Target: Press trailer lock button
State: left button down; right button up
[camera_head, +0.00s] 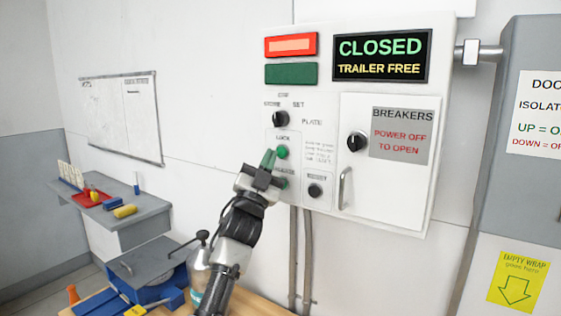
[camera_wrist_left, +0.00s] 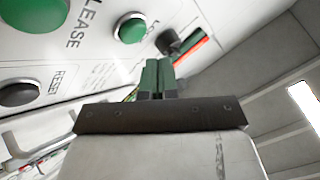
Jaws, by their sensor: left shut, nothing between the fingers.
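The green lock button (camera_head: 282,152) sits on the white control panel (camera_head: 390,205) under its LOCK label. It also shows in the left wrist view (camera_wrist_left: 130,28). A second green button, release (camera_head: 283,183), is below it, partly hidden by my gripper; it shows in the left wrist view (camera_wrist_left: 30,12). My left gripper (camera_head: 268,158) is shut and empty, its green fingertips just left of the lock button in the head view. In the wrist view the fingertips (camera_wrist_left: 157,65) appear apart from the button. The display (camera_head: 381,55) reads CLOSED, TRAILER FREE. My right gripper is not seen.
A black selector knob (camera_head: 280,119) is above the lock button; a black reset button (camera_head: 315,190) is lower right. A breaker door with knob (camera_head: 357,141) and handle (camera_head: 346,188) is to the right. A grey desk (camera_head: 150,215) and a wooden bench (camera_head: 262,300) stand lower left.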

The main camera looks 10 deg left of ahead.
pick_arm(q)
jog(key=shift+w+d, duration=0.2)
jog(key=shift+w, duration=0.35)
dwell(1.1)
dwell(0.6)
jog(key=shift+w+d+b, duration=0.15)
jog(key=shift+w+b, duration=0.25)
jog(key=shift+w+d, duration=0.15)
jog(key=shift+w, duration=0.2)
dwell(0.6)
jog(key=shift+s+r, duration=0.1)
jog(key=shift+s+a, duration=0.3)
jog(key=shift+s, duration=0.35)
jog(key=shift+s+p, duration=0.1)
jog(key=shift+p, duration=0.25)
